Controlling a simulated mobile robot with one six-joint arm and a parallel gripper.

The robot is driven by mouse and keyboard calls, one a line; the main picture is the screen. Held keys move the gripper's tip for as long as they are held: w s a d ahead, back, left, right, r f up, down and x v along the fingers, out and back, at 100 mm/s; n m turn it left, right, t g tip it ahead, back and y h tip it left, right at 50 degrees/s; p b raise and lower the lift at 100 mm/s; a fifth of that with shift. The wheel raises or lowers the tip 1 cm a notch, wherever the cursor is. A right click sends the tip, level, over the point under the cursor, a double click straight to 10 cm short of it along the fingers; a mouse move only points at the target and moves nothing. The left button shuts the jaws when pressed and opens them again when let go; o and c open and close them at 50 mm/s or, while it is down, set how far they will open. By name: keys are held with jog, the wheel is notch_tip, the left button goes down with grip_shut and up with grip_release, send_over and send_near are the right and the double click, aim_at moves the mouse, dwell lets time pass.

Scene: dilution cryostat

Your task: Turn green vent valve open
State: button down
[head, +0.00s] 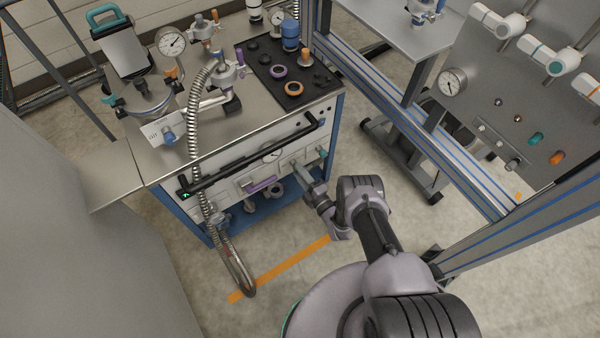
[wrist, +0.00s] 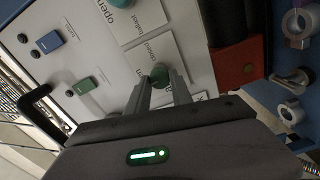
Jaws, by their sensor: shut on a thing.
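The green vent valve (wrist: 160,74) is a small green knob on a white label plate on the cart's front panel. In the wrist view my gripper (wrist: 162,84) has its two grey fingers closed on either side of it, and they partly hide it. Printed words show on the plates near it, one reading "open". I cannot tell the valve's exact angle. In the head view my gripper (head: 301,172) reaches the right part of the cart's front panel, below the black handrail, and hides most of the valve.
The black handrail (head: 250,155) runs across the cart front just above my gripper. A second teal knob (wrist: 121,3), a red block (wrist: 236,66) and blue and green switches sit nearby. A metal hose (head: 197,130) hangs at the cart's left. A blue-striped frame (head: 420,130) stands right.

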dwell(0.4)
jog(key=c, duration=1.1)
grip_release()
jog(key=shift+s+d, duration=0.1)
jog(key=b+v, duration=0.1)
jog(key=v, duration=1.6)
jog(key=shift+s+d, duration=0.1)
